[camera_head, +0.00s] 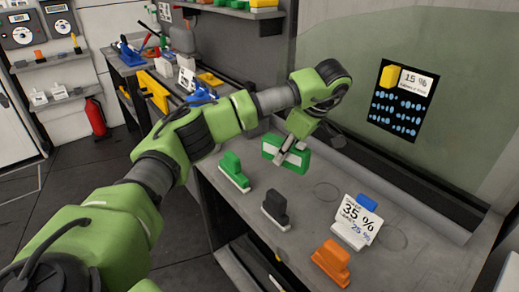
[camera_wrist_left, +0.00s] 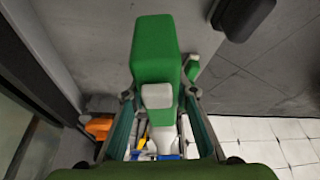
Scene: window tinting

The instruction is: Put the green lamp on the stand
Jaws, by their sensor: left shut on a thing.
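My left gripper (camera_head: 291,154) is shut on a green block-shaped thing with a pale part (camera_head: 272,147), likely the green lamp, and holds it above the grey bench. In the left wrist view the held green thing (camera_wrist_left: 155,48) stands out between the two fingers (camera_wrist_left: 158,98). A second green thing (camera_head: 233,170) with a white base stands on the bench, left of and below the gripper. I cannot tell which thing is the stand. My right gripper is not in view.
On the grey bench (camera_head: 305,222) stand a black piece (camera_head: 275,209), an orange piece (camera_head: 331,260) and a white sign reading 35 % (camera_head: 360,220) by a blue piece (camera_head: 365,201). Faint circles mark bare bench top. A tinted window (camera_head: 440,60) rises behind.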

